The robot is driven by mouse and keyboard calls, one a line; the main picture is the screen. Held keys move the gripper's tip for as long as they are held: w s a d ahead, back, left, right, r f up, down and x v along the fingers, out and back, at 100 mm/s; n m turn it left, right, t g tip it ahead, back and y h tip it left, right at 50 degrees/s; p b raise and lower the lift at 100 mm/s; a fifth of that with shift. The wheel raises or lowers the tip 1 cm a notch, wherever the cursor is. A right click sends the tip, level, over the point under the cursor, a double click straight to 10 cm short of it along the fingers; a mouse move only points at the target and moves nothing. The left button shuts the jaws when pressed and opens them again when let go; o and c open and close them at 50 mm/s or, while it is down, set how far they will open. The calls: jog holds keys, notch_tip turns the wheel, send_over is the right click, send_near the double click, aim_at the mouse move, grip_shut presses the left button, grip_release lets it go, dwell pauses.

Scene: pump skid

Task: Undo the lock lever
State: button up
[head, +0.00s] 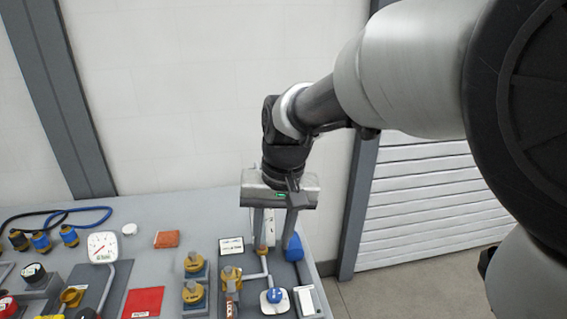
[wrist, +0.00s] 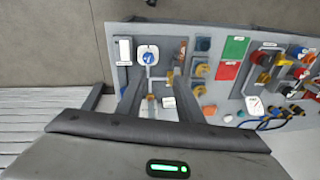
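A part marked LOCK (head: 230,309) stands at the panel's front edge in the head view. An orange-brown upright piece sits just above the marking; I cannot tell whether this is the lock lever. In the wrist view an orange-brown piece (wrist: 183,48) shows beyond the right finger. My gripper (head: 275,238) points down over the panel's back right part, behind the LOCK part. Its two fingers are wide apart, also in the wrist view (wrist: 140,98). A small brass fitting (head: 262,249) with a pale upright piece shows between the fingers in the picture. Contact is unclear.
A blue part (head: 293,249) stands close to the right finger. Brass valves (head: 194,263), a blue knob on a white plate (head: 275,296) and pipes crowd the front. A gauge (head: 102,247) and red plate (head: 142,302) lie left. A wall rises behind the panel.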

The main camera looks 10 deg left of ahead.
jog(key=n+h, duration=0.1)
jog(key=h, duration=0.1)
send_over(229, 310)
notch_tip(229, 310, down, 8)
jog(key=shift+g, duration=0.4)
notch_tip(229, 310, down, 17)
jog(key=shift+f+p, duration=0.1)
jog(key=shift+p, duration=0.2)
jog(key=shift+c, duration=0.3)
grip_shut()
